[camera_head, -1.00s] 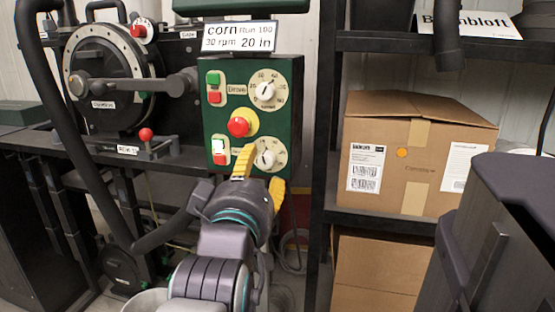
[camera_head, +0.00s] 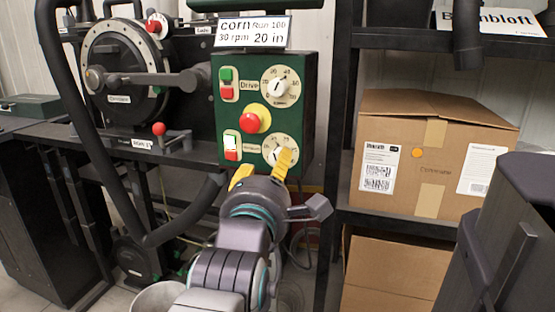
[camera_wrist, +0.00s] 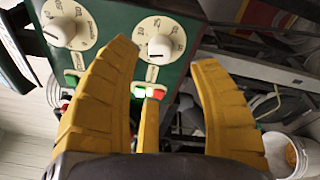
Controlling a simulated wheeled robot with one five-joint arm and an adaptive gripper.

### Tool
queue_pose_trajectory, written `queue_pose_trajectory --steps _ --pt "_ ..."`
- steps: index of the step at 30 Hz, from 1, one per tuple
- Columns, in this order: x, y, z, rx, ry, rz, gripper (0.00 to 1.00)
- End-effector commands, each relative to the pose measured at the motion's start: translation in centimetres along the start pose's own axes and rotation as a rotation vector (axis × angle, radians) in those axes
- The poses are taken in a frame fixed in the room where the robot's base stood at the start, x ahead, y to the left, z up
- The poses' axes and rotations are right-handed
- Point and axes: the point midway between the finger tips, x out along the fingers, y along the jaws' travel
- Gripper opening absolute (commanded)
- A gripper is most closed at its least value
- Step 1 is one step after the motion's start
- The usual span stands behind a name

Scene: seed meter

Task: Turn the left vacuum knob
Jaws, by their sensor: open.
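A green control panel (camera_head: 312,110) carries two cream dials with white pointer knobs. The upper dial (camera_head: 282,87) is by a label reading Drive. The lower dial (camera_head: 282,152) is by a label too small to read surely. Two dials also show in the wrist view, one at upper left (camera_wrist: 66,24) and one near the middle (camera_wrist: 160,45). Which is the left vacuum knob, I cannot tell. My gripper (camera_head: 262,170) is open and empty just below the lower dial, a yellow fingertip overlapping its lower edge. In the wrist view, my gripper's fingers (camera_wrist: 165,65) are spread below the middle dial, apart from its knob.
A red mushroom button (camera_head: 257,119) sits between the dials, with lit green and red push buttons at left. A large crank wheel (camera_head: 125,70) and a red-ball lever (camera_head: 158,129) stand left. A shelf with a cardboard box (camera_head: 430,155) is at right. A black hose hangs at left.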

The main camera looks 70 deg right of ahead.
Motion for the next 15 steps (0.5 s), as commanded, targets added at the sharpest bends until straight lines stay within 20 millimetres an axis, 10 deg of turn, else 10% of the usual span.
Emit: queue_pose_trajectory --steps 15 --pt "4.9 -0.3 -0.2 -0.001 0.001 -0.002 0.56"
